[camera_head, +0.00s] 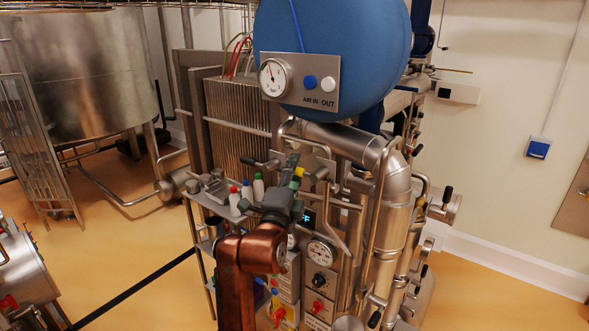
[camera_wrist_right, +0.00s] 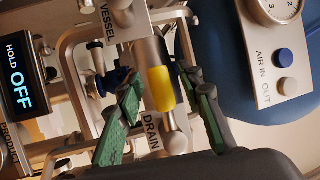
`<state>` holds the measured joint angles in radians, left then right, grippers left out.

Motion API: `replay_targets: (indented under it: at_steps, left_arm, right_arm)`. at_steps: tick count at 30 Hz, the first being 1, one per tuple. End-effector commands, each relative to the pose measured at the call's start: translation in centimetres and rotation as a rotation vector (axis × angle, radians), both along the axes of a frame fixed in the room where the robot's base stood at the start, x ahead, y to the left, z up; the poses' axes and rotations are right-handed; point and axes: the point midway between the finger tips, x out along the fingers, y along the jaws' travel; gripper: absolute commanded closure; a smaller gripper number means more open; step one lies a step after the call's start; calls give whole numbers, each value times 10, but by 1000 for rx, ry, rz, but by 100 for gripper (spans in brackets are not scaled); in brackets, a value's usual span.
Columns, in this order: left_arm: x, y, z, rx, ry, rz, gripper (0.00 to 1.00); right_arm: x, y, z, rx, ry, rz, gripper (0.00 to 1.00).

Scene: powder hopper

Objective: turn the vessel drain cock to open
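The vessel drain cock has a yellow grip (camera_wrist_right: 160,88) on a metal lever, in the middle of the right wrist view between the words VESSEL and DRAIN. Small gaps seem to show between the fingers and the grip. The cock's pivot is partly hidden. My left gripper is not in view.
A blue vessel (camera_head: 345,45) with a gauge panel hangs above the cock. Steel pipes (camera_head: 397,190) crowd the right side. Small bottles (camera_head: 246,192) stand on a shelf left of my arm. A display reading HOLD OFF (camera_wrist_right: 22,80) is at left in the wrist view.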

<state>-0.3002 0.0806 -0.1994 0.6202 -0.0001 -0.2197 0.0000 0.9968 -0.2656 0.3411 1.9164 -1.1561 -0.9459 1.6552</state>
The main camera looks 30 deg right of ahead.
Motion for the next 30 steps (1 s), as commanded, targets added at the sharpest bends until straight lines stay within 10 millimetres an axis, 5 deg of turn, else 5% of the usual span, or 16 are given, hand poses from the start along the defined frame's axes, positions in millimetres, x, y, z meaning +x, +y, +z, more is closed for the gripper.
replay_targets:
  at_steps: [17, 30]
  left_arm:
    - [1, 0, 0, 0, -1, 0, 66]
    - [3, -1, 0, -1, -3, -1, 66]
  right_arm:
    - [1, 2, 0, 0, 0, 2, 99]
    - [1, 3, -1, 1, 1, 4, 100]
